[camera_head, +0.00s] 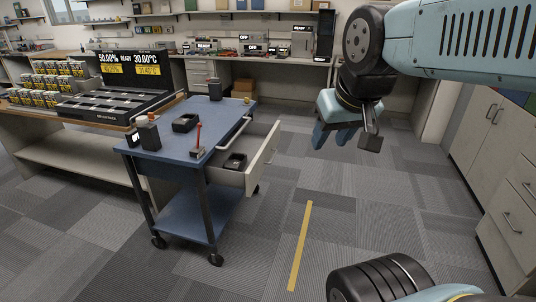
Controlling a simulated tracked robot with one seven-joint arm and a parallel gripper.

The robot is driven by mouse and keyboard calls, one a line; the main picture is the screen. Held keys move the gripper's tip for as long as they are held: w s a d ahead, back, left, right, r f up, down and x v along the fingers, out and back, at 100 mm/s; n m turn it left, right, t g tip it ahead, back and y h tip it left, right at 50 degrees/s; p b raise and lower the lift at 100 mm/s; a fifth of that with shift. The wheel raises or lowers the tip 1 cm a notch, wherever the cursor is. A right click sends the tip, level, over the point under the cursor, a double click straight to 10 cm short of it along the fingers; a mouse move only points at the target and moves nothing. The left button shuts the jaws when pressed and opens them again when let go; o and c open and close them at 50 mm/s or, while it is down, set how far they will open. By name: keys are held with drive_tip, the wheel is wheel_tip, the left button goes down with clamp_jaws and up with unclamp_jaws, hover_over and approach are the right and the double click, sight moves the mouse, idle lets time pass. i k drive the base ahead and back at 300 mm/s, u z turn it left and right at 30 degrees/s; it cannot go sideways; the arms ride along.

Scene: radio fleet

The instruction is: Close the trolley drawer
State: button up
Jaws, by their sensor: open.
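The blue trolley (168,150) stands on casters at left of centre. Its drawer (229,178) is pulled out toward the right, with a pale front (263,158) and a handle on it. A dark object (235,161) lies inside the drawer. My gripper (340,138) hangs from the arm at upper right, light blue with its fingers pointing down. It is open and empty, in the air to the right of the drawer front and apart from it.
On the trolley top are a dark tray (186,122), a red-tipped item (198,140) and small dark devices. A workbench with a charger rack (115,100) stands at left. Cabinets (485,135) line the right. Carpet (345,215) between is clear, with a yellow floor stripe (300,245).

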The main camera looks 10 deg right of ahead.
sight(259, 141)
drive_tip(key=z, duration=0.1)
drive_tip(key=i, duration=1)
drive_tip(key=u, duration=0.1)
